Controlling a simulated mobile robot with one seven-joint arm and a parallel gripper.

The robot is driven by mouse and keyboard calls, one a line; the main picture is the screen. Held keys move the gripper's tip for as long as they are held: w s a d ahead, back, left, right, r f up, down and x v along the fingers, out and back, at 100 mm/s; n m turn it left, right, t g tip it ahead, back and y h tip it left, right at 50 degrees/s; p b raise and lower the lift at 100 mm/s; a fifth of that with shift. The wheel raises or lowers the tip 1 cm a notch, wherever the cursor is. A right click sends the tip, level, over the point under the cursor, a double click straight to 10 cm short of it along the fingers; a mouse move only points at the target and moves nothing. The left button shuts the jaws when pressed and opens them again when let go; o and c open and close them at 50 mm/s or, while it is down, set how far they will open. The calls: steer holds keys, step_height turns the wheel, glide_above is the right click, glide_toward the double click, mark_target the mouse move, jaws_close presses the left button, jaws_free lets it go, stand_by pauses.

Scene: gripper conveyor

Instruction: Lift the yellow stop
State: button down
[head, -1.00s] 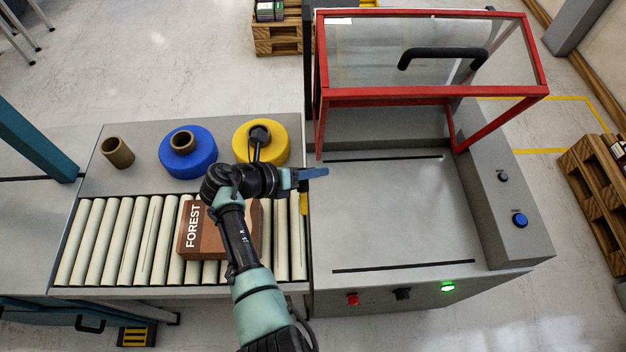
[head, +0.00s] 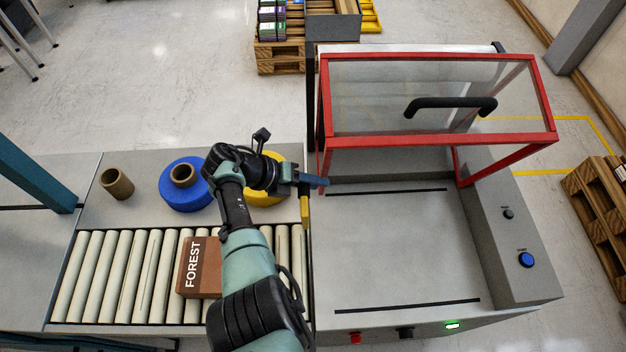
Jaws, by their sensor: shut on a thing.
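The yellow stop (head: 305,208) is a narrow upright yellow piece at the right end of the roller conveyor, beside the grey machine. My gripper (head: 311,183) is over its top end and is shut on it. The fingers largely hide the grip itself. I cannot tell how much room there is under the stop.
A brown FOREST box (head: 199,268) lies on the rollers (head: 127,270), partly behind my arm. A blue roll (head: 180,195), a yellow roll (head: 272,195) and a brown tube (head: 116,183) stand behind them. A red-framed clear guard (head: 440,140) stands raised above the machine bed (head: 390,240).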

steer(key=c, duration=0.6)
jaws_free()
